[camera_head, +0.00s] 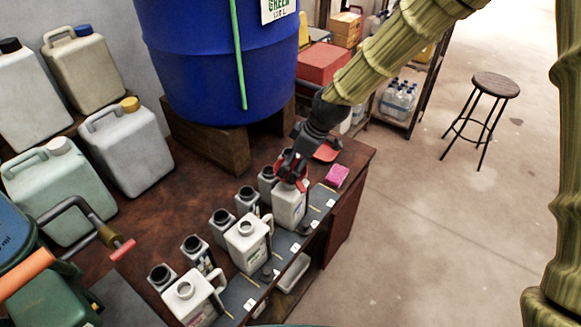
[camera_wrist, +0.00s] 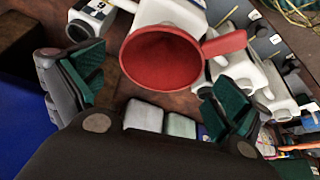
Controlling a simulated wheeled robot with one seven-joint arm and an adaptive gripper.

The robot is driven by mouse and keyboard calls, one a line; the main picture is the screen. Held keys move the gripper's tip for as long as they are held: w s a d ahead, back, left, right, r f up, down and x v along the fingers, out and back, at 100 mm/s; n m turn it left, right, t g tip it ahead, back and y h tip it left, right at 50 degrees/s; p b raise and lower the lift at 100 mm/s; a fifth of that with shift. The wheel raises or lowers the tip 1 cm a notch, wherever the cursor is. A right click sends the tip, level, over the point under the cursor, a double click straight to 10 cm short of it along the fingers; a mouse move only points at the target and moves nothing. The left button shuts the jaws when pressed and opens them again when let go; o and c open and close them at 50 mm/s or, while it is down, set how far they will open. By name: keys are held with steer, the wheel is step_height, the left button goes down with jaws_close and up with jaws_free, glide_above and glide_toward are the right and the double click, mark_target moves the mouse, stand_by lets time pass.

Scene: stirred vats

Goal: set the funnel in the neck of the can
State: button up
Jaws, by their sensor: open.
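The red funnel (camera_head: 292,172) stands mouth up at the top of a white can (camera_head: 288,208) in the row on the bench. In the wrist view the funnel (camera_wrist: 160,62) shows its wide bowl, with its handle pointing right. The can (camera_wrist: 172,12) shows partly behind the bowl. The bowl hides the spout and the can's neck, so I cannot tell how deep the spout sits. My gripper (camera_head: 293,160) is just above the funnel. In the wrist view my gripper (camera_wrist: 153,78) is open, its green-padded fingers apart on both sides of the bowl, with no visible contact.
Other white cans (camera_head: 247,243) and several open-necked bottles (camera_head: 222,221) stand close along the bench. A blue vat (camera_head: 220,60) rises behind on a wooden stand (camera_head: 208,138). A pink sponge (camera_head: 337,175) lies right of the can.

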steer(key=v, duration=0.9)
steer(key=s+d+f+m, duration=0.2)
steer(key=s+f, duration=0.3)
steer(key=f, duration=0.4)
steer(key=s+d+f+m+h, duration=0.1)
steer(key=s+d+f+m, duration=0.2)
steer(key=f, duration=0.5)
steer(key=s+d+f+m, duration=0.2)
steer(key=s+f, duration=0.4)
steer(key=f, duration=0.3)
steer(key=s+d+f+m+h, duration=0.1)
steer(key=s+d+f+m, duration=0.2)
steer(key=s, duration=0.8)
steer(key=s+d+f+m+g+h, duration=0.1)
steer(key=s+d+f+m, duration=0.3)
steer(key=s+d+f, duration=0.4)
steer(key=s+f+h, duration=0.1)
steer(key=s+f, duration=0.1)
steer(key=s, duration=0.2)
steer(key=shift+s+d+g+b, duration=0.25)
steer(key=shift+s+g+b, duration=0.05)
